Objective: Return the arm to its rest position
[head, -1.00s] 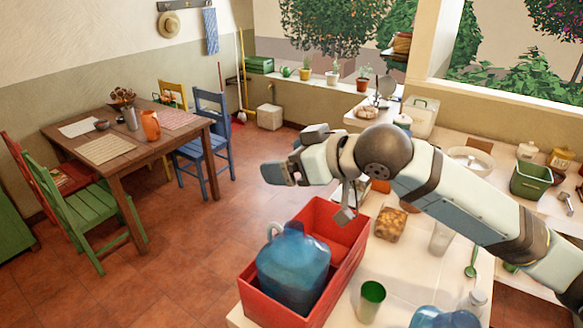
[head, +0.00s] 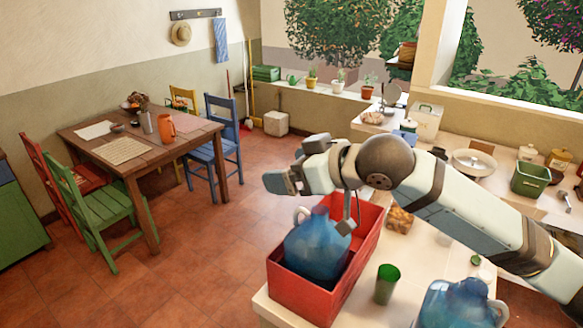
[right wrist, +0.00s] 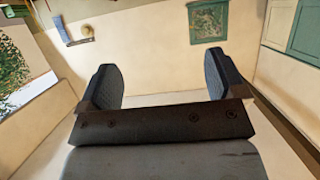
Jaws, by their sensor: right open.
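My right arm reaches in from the right in the head view, and its gripper (head: 290,178) is raised over the near end of the counter. In the right wrist view the right gripper (right wrist: 165,82) has its two dark fingers spread wide with nothing between them. Behind them are a pale wall and a green framed picture (right wrist: 208,22). A blue jug (head: 318,246) stands in a red crate (head: 300,293) below and right of the gripper, apart from it. My left gripper is not in view.
The counter (head: 405,305) holds a green cup (head: 387,283), a second blue jug (head: 455,303) and a jar (head: 399,220). A wooden table (head: 180,148) with several chairs stands at the left. The tiled floor (head: 195,270) between is clear.

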